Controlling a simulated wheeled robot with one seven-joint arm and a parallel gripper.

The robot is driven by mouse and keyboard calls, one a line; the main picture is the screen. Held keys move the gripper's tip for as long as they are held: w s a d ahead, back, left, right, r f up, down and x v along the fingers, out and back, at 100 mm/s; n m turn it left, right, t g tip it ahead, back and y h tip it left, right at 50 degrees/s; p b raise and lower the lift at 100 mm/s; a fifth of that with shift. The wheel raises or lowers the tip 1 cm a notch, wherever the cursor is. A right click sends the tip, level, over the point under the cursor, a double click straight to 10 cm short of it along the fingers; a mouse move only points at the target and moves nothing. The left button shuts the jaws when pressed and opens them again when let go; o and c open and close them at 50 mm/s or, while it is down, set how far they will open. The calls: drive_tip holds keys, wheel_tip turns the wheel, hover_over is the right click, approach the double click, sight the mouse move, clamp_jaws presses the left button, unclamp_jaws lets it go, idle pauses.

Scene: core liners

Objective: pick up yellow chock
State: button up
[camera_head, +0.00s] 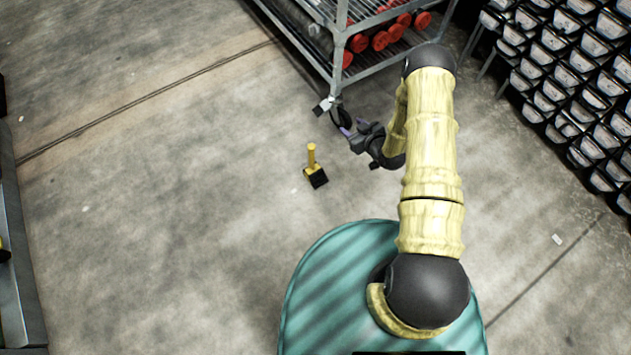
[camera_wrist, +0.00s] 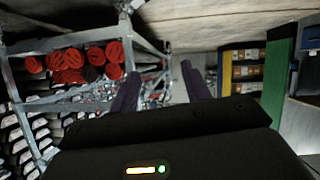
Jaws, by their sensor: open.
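The yellow chock (camera_head: 311,157) is on the concrete floor in the head view, left of my arm. It shows an upright yellow handle and a black block at its base (camera_head: 317,179). My gripper (camera_head: 345,131) is up and to the right of the chock in the picture, apart from it, near the wheeled rack. In the wrist view the two fingers of my gripper (camera_wrist: 158,88) stand apart with nothing between them. The chock does not show in the wrist view.
A wheeled metal rack (camera_head: 362,76) with red-ended cylinders stands at the top, its caster near my gripper. Shelves of black bins (camera_head: 560,75) are at the right. A dark-edged unit (camera_head: 20,270) is at the left edge. The floor (camera_head: 170,200) left of the chock is clear.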

drive_tip(key=s+a+f+t+y+b, duration=0.1)
drive_tip(key=s+f+b, duration=0.5)
drive_tip(key=f, duration=0.6)
drive_tip(key=s+a+f+t+y+b, duration=0.2)
drive_tip(key=s+f+b, duration=0.4)
drive_tip(key=f, duration=0.6)
drive_tip(key=shift+s+a+f+t+y, duration=0.2)
drive_tip(key=shift+s+f+t+y, duration=0.15)
drive_tip(key=shift+y, duration=0.25)
drive_tip(key=shift+w, duration=0.1)
drive_tip(key=b, duration=0.7)
approach(313, 161)
drive_tip(key=x, duration=0.4)
drive_tip(key=shift+a, duration=0.1)
drive_tip(key=shift+w+a+r, duration=0.2)
drive_tip(key=shift+w+a, duration=0.05)
drive_tip(key=shift+w, duration=0.15)
drive_tip(key=shift+w, duration=0.1)
